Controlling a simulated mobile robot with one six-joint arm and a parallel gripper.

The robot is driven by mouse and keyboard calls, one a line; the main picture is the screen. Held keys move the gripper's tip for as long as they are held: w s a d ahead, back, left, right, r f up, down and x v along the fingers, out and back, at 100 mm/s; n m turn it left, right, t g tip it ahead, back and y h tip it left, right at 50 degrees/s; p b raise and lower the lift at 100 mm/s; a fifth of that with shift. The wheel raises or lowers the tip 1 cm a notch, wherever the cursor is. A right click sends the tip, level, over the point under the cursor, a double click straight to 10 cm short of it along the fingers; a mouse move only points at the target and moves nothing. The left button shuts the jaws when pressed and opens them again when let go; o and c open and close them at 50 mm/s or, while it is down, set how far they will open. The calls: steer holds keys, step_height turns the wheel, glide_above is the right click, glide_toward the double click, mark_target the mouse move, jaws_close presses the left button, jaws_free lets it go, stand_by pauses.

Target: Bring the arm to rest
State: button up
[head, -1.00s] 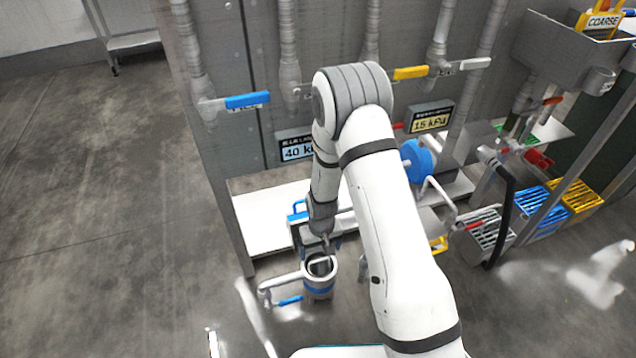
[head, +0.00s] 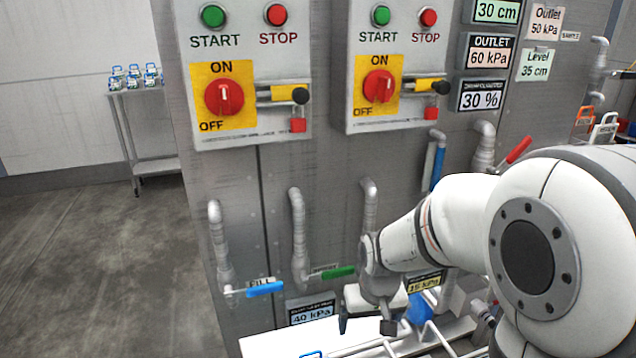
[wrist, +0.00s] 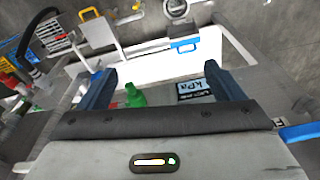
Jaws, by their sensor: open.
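My gripper (head: 366,322) hangs at the end of my white arm at the lower right of the head view, in front of the grey panel and above the white shelf. In the wrist view its two dark fingers (wrist: 161,88) stand wide apart with nothing between them held. Beyond the fingers lie the white shelf (wrist: 207,62) and a blue handle.
The panel carries two switch boxes (head: 250,128) with red knobs, a blue valve handle (head: 265,289) and a green valve handle (head: 332,272). A red handle (head: 518,150) sticks out at the right. A rack (head: 140,120) stands at the back left. The floor at left is clear.

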steer(key=s+d+r+p, duration=0.1)
steer(key=s+r+p, duration=0.2)
steer(key=r, duration=0.4)
steer(key=s+d+r+m+p, duration=0.1)
steer(key=s+d+r+p, duration=0.1)
steer(key=s+r+p, duration=0.2)
steer(key=s+d+r+t+p, duration=0.1)
steer(key=s+r+p, duration=0.2)
steer(key=r, duration=0.8)
steer(key=s, duration=0.2)
steer(key=shift+s+d, duration=0.3)
steer(key=shift+d, duration=0.05)
steer(key=shift+c, duration=0.3)
